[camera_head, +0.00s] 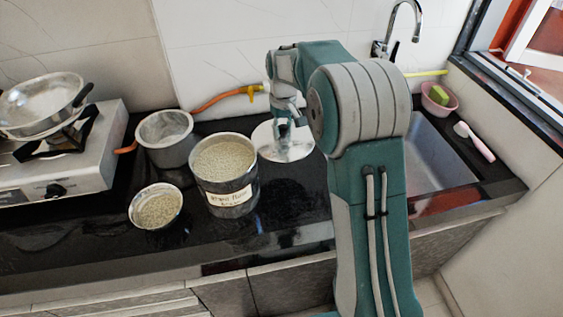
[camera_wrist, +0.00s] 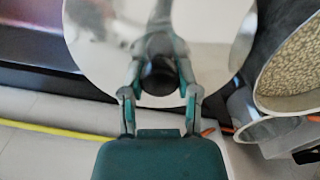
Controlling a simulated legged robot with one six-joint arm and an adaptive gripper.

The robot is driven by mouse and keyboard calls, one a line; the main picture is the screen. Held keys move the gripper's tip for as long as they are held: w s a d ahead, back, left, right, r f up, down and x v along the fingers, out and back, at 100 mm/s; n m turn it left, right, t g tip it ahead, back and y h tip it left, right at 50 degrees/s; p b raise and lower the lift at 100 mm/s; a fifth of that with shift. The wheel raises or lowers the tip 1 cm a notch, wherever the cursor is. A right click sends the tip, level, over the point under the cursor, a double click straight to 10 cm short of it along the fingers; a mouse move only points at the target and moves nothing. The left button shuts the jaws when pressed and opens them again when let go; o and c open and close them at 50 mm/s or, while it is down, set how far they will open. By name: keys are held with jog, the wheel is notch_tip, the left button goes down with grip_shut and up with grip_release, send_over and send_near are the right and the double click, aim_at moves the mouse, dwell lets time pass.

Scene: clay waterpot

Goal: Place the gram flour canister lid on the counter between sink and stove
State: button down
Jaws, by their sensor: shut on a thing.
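The gram flour canister lid (camera_head: 293,151) is a round shiny metal disc above the dark counter, just right of the gram flour canister (camera_head: 228,196). In the wrist view the lid (camera_wrist: 212,38) fills the upper middle and mirrors the fingers. In the wrist view both fingers of my gripper (camera_wrist: 160,82) come together at the lid. Whether the lid touches the counter (camera_head: 285,208) I cannot tell. The canister stands open, full of pale grain-like contents.
A stove (camera_head: 45,170) with a pan (camera_head: 42,103) is at the left. A steel pot (camera_head: 166,140) and a small filled bowl (camera_head: 156,207) stand left of the canister. The sink (camera_head: 432,160) is at the right. An orange hose (camera_head: 213,99) runs behind the lid.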

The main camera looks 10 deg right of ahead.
notch_tip(320, 180, down, 14)
jog(key=shift+a+r, duration=0.1)
jog(key=shift+r, duration=0.1)
jog(key=shift+f, duration=0.1)
jog(key=shift+c, duration=1.7)
grip_release()
